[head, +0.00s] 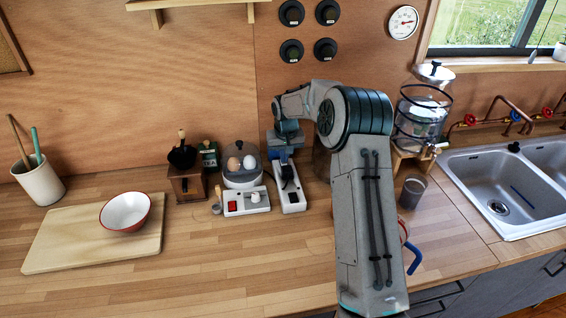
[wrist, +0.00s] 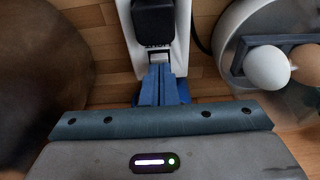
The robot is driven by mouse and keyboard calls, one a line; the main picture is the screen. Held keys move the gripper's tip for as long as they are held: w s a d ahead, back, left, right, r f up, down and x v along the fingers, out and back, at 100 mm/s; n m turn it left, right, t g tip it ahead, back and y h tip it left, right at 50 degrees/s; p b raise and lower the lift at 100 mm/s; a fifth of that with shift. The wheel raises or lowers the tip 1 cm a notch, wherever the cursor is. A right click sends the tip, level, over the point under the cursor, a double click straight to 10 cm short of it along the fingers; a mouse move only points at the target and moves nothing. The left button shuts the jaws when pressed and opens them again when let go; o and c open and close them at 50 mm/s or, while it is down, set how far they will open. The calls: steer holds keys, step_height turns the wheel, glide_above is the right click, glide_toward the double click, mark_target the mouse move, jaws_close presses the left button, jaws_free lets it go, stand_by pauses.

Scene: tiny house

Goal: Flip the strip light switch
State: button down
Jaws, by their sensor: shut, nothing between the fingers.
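A white power strip (head: 292,203) lies on the wooden counter, to the right of the egg cooker. In the wrist view the white strip (wrist: 182,45) shows with a black plug (wrist: 153,22) in it and a small light-coloured switch (wrist: 159,57) just below the plug. My gripper (wrist: 160,70) is shut and empty, its blue fingertips at the lower edge of the switch. I cannot tell whether they touch it.
The egg cooker (head: 246,203) with eggs (wrist: 266,68) stands close on the left. A dark rounded object (wrist: 40,75) is close on the other side in the wrist view. A coffee grinder (head: 187,184) stands further left.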

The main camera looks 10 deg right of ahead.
steer(key=shift+f, duration=0.4)
steer(key=shift+r+p, duration=1.45)
steer(key=shift+r, duration=1.6)
